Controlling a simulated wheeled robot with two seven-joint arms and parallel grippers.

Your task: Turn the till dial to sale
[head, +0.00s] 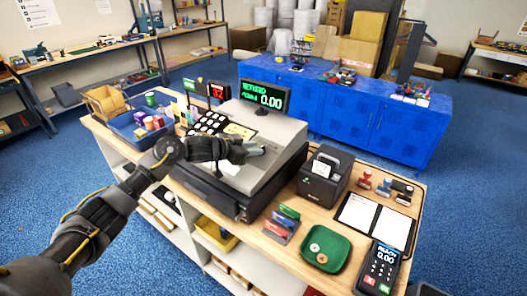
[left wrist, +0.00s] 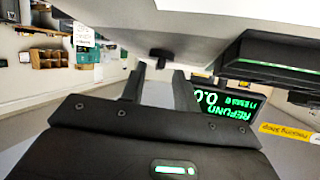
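The grey till (head: 283,137) stands on the wooden counter over a dark cash drawer. Its display (head: 265,96) shows green text and 0.00; in the left wrist view the display (left wrist: 222,108) appears upside down and reads REFUND. A small black knob, apparently the dial (left wrist: 159,54), sticks out from the till's pale face in the left wrist view. My left gripper (left wrist: 160,78) is open, its two fingers apart with the knob just past the tips, roughly centred between them. In the head view my left gripper (head: 258,150) is at the till's sloping front; I cannot make out the dial there.
A black printer (head: 324,173), a green tray (head: 326,249) with coins and a card reader (head: 379,268) stand right of the till. A blue bin (head: 143,128) of small boxes is at the left. Coloured cards (head: 282,224) stand near the front edge.

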